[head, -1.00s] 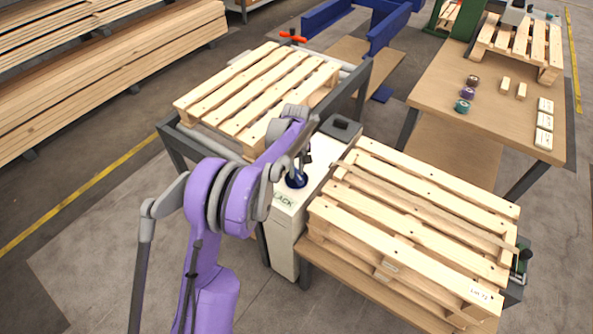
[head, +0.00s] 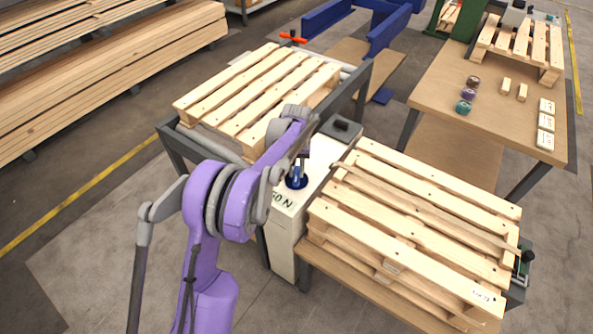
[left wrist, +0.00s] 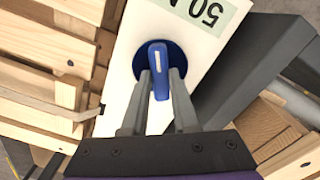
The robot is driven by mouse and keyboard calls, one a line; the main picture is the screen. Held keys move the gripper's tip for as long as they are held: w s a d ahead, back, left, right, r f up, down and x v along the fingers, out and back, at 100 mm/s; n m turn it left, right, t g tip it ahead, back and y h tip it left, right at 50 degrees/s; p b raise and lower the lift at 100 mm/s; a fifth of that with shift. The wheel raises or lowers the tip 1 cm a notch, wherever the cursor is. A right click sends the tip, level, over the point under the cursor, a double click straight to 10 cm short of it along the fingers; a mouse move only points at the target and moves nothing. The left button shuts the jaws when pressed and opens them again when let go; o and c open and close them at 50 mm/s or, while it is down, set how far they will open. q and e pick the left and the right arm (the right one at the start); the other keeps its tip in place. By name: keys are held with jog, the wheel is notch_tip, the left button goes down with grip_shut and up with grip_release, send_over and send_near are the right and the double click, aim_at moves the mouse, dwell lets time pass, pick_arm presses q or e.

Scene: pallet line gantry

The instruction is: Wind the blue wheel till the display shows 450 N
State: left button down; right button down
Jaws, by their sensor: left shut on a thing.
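The blue wheel (head: 296,182) sits on top of a white machine box (head: 283,245) between the pallets. In the left wrist view the wheel (left wrist: 158,62) has a raised blue grip bar with a white mark, over a dark blue disc. My left gripper (left wrist: 159,85) is shut on this grip bar, one finger on each side. The display (head: 282,201) beside the wheel is partly covered by my arm in the head view. In the left wrist view the display (left wrist: 212,14) is upside down and cut by the frame edge; its visible part reads 50 N. My right gripper is not in view.
A pallet (head: 262,95) lies on a grey frame behind the box. Stacked pallets (head: 415,230) stand close to its right. A dark block (head: 341,128) sits behind the wheel. A wooden table (head: 440,98) with small coloured rolls stands at the back right.

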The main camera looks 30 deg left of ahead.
aim_at(297, 173)
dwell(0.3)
pick_arm(q)
jog(key=c, duration=0.7)
grip_release()
jog(key=shift+r, duration=0.1)
notch_tip(297, 173, up, 11)
jog(key=shift+f+p, duration=0.15)
jog(key=shift+p, duration=0.35)
